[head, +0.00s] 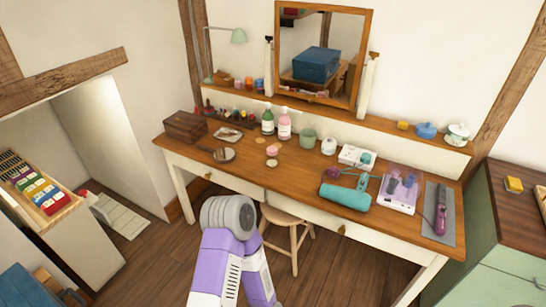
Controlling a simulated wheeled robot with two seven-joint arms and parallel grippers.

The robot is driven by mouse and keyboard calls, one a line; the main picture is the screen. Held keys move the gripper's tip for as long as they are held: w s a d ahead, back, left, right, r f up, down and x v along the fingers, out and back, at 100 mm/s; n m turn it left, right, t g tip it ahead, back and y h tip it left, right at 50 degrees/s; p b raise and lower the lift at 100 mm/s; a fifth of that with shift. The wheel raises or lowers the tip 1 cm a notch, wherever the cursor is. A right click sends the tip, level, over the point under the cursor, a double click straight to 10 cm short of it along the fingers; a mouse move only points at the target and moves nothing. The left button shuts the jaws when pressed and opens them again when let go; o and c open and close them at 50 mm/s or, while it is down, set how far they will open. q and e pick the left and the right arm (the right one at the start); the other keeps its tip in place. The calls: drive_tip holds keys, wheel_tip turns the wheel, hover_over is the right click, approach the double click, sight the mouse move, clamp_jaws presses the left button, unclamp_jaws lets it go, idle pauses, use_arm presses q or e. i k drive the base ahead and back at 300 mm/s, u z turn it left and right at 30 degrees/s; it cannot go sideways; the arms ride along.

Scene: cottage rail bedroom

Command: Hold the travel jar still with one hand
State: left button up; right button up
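Several small containers stand on the wooden dressing table (225,175), and I cannot tell which is the travel jar. Candidates are a small pink-topped jar (272,151) near the middle, a white lidded jar (328,146) and a green cup-like pot (307,138) further back. A small pale round piece (272,164) lies in front of the pink-topped jar. Neither of my grippers shows in the head view. Only a purple and white part of my arm with a grey round joint shows at the bottom, in front of the table.
A green bottle (268,120) and a pink bottle (285,124) stand behind the pink-topped jar. A teal roll (345,195), a clear purple case (399,190) and a purple styling tool (440,210) fill the right. A stool (287,217) stands below the table's front edge.

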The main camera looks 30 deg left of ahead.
sight(271, 160)
drive_tip(key=u, duration=2.15)
drive_tip(key=i, duration=2.45)
drive_tip(key=z, duration=1.7)
